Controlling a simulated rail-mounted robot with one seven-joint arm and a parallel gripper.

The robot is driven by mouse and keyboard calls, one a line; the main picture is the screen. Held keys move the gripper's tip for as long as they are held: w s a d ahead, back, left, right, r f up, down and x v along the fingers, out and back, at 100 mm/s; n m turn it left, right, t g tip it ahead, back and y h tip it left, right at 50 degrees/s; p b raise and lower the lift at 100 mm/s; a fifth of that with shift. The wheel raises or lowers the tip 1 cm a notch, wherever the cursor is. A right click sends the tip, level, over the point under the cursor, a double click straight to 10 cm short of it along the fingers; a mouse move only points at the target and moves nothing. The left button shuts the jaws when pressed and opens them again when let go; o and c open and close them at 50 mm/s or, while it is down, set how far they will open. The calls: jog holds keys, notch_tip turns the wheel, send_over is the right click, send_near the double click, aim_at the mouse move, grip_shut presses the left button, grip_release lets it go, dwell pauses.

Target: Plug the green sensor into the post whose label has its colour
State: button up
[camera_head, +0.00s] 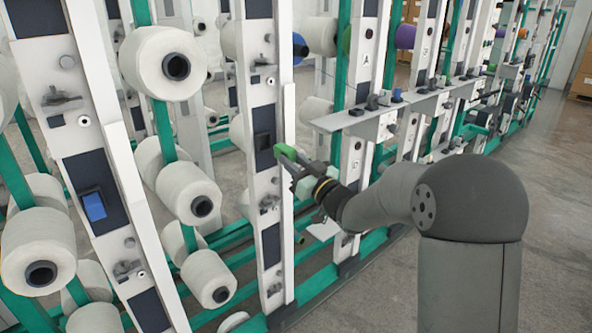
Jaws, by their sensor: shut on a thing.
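My gripper (299,166) is shut on the green sensor (287,152). It holds the sensor at the right edge of a white post (263,190) in the middle of the view. Dark recessed panels (264,141) run down this post, and the sensor is close to one of them. I cannot tell whether it touches the post. A white post (90,140) at the left has a dark panel holding a blue block (94,207). No label colour can be read clearly on the posts.
A narrow grey shelf (345,119) at the right carries small dark pieces and a blue piece (396,95). White yarn cones (160,62) stick out between the posts at the left. Green rails (320,283) run low along the frame. The floor (520,130) at the right is clear.

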aim_at(276, 152)
jog(key=x, duration=0.2)
jog(key=p+x, duration=0.1)
jog(key=x, duration=0.1)
jog(key=shift+w+f, duration=0.1)
jog(key=shift+f, duration=0.3)
jog(key=shift+d, duration=0.1)
jog(key=shift+f, duration=0.15)
jog(key=shift+w+a+b, duration=0.15)
jog(key=shift+a+b, duration=0.1)
jog(key=shift+b, duration=0.1)
jog(key=shift+b, duration=0.3)
jog(key=shift+w+a, duration=0.4)
jog(key=shift+w, duration=0.05)
jog(key=shift+w+a+b, duration=0.45)
jog(key=shift+w, duration=0.05)
dwell(0.9)
